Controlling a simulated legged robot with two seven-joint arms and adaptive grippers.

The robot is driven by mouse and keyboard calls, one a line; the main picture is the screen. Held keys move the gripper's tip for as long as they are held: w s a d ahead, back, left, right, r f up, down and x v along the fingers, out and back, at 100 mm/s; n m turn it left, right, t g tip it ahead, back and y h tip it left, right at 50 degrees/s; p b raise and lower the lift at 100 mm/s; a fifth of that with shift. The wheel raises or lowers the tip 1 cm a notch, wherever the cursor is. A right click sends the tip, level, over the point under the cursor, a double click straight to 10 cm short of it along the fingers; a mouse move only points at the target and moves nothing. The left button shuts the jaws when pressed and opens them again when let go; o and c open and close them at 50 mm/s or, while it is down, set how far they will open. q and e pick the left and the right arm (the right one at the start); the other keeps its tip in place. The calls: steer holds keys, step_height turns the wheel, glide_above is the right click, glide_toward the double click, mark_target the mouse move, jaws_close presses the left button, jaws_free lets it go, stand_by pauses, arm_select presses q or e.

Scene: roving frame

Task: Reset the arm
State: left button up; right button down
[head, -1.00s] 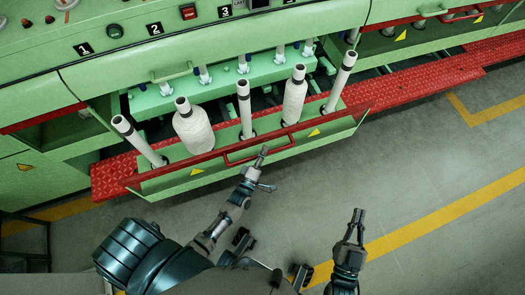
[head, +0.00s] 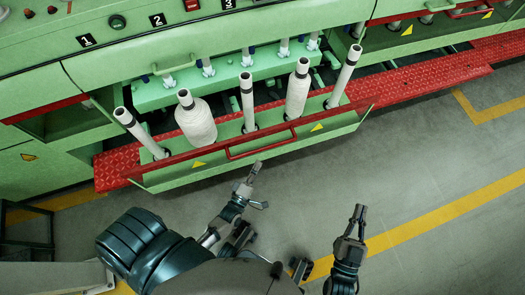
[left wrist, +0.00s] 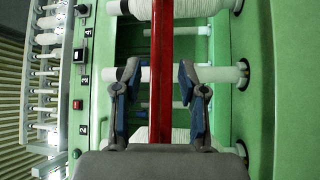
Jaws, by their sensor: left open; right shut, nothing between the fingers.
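My left gripper (head: 254,178) is open and empty, just in front of the red handle (head: 262,144) of a pulled-out green drawer (head: 190,176). In the left wrist view the open fingers (left wrist: 159,75) point at the drawer, and its red front edge (left wrist: 161,60) runs upright between them in the picture. A gap shows between gripper and handle in the head view. My right gripper (head: 357,221) is shut and empty, over the floor to the right, away from the machine.
The drawer holds upright spindles, some bare and some with white yarn bobbins (head: 195,122). A red tread-plate step (head: 425,82) runs along the green machine (head: 60,90). The grey floor (head: 430,160) with yellow lines (head: 440,218) is open at the right.

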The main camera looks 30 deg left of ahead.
arm_select(q)
steer(key=s, duration=0.2)
steer(key=shift+s+d+f, duration=0.15)
steer(key=shift+s+d, duration=0.05)
steer(key=shift+s, duration=0.1)
stand_by(0.3)
